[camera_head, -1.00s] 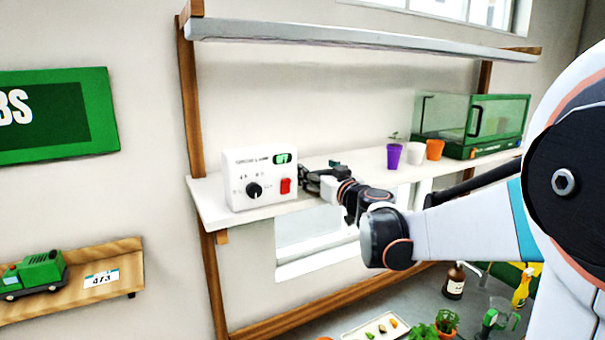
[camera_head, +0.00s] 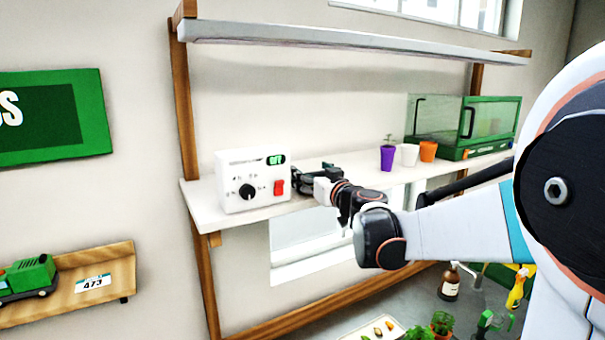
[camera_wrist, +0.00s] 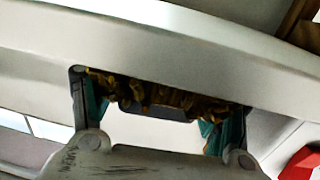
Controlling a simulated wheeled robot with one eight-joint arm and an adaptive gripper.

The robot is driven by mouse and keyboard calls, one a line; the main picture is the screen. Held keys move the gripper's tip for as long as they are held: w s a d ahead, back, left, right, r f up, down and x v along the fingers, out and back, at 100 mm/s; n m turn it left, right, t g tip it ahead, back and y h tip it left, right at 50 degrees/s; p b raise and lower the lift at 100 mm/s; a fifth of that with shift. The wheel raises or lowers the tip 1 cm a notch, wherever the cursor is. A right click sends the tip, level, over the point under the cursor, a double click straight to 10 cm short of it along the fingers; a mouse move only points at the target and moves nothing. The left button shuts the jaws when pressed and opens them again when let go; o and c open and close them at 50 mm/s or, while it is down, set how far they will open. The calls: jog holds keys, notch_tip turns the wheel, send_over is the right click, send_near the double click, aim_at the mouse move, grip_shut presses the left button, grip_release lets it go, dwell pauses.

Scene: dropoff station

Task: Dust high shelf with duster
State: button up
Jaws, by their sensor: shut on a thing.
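My gripper (camera_head: 312,178) is at the level of the white middle shelf (camera_head: 206,208), just right of a white control box (camera_head: 252,180). In the wrist view my gripper (camera_wrist: 162,95), with teal inner pads, is shut on a brown-gold, shaggy strip, seemingly the duster (camera_wrist: 160,97). The duster lies across between the fingers, against a pale board; I cannot tell whether it touches the board. The duster is not distinguishable in the head view. The high shelf (camera_head: 350,40) is a long pale board above, and its top is hidden.
A purple pot (camera_head: 387,158), a white pot (camera_head: 410,155), an orange pot (camera_head: 428,151) and a green glass case (camera_head: 480,128) stand right on the middle shelf. Wooden posts (camera_head: 186,110) support the shelves. A small wall shelf (camera_head: 110,264) with a green toy truck (camera_head: 28,277) is at lower left.

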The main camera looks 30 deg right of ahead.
jog(key=shift+s, duration=0.25)
jog(key=shift+w+b, duration=0.4)
jog(key=shift+w, duration=1.15)
jog(key=shift+s, duration=1.6)
jog(key=shift+w, duration=0.85)
jog(key=shift+r, duration=0.1)
jog(key=shift+r+p, duration=1.1)
jog(key=shift+r, duration=0.9)
